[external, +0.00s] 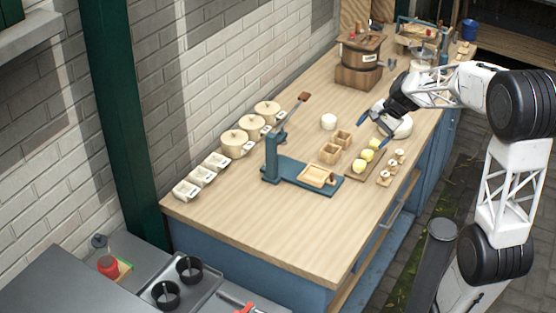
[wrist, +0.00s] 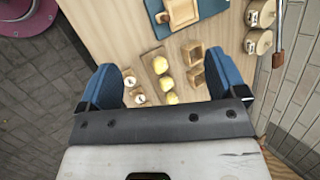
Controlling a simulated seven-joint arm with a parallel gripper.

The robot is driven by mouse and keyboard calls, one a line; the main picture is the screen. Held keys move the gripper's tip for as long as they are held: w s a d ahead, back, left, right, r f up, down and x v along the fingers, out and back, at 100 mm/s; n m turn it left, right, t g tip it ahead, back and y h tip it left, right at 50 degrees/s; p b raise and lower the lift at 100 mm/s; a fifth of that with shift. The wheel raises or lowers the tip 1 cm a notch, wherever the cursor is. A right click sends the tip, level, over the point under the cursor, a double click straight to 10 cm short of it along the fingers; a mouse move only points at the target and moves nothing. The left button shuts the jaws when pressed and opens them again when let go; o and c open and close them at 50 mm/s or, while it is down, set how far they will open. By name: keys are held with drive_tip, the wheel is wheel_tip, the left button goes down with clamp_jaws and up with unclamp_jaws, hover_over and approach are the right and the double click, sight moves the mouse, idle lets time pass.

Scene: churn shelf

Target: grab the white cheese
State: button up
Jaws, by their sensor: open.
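A small white round piece (external: 328,121), which looks like a white cheese, sits on the wooden counter left of my gripper. A larger white round thing (external: 402,127) stands partly hidden behind my gripper; I cannot tell whether it is a cheese or a dish. My gripper (external: 374,130) is open above the counter, near the yellow balls. In the wrist view its two blue fingers (wrist: 166,82) are spread wide with nothing held. I make out neither white piece in the wrist view.
Yellow balls (external: 367,155) lie on a board below my gripper, beside small wooden boxes (external: 330,153) and small stamps (external: 392,164). A blue press (external: 290,172) stands nearer the camera. Lidded pots (external: 235,142) line the wall. A wooden churn (external: 358,75) stands farther back. The counter's near end is clear.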

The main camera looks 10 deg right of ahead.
drive_tip(key=w+f+m+y, duration=0.2)
drive_tip(key=w+f+m, duration=0.15)
drive_tip(key=w, duration=0.65)
drive_tip(key=m+t+y, duration=0.3)
drive_tip(key=m+t, duration=0.3)
drive_tip(key=m, duration=0.6)
approach(333, 118)
drive_tip(key=shift+s+r, duration=0.15)
drive_tip(key=shift+r, duration=0.1)
drive_tip(key=shift+a, duration=0.1)
drive_tip(key=shift+x, duration=3.4)
drive_tip(key=shift+f, duration=0.15)
drive_tip(key=shift+x, duration=2.5)
drive_tip(key=shift+f, duration=0.1)
drive_tip(key=shift+c, duration=0.4)
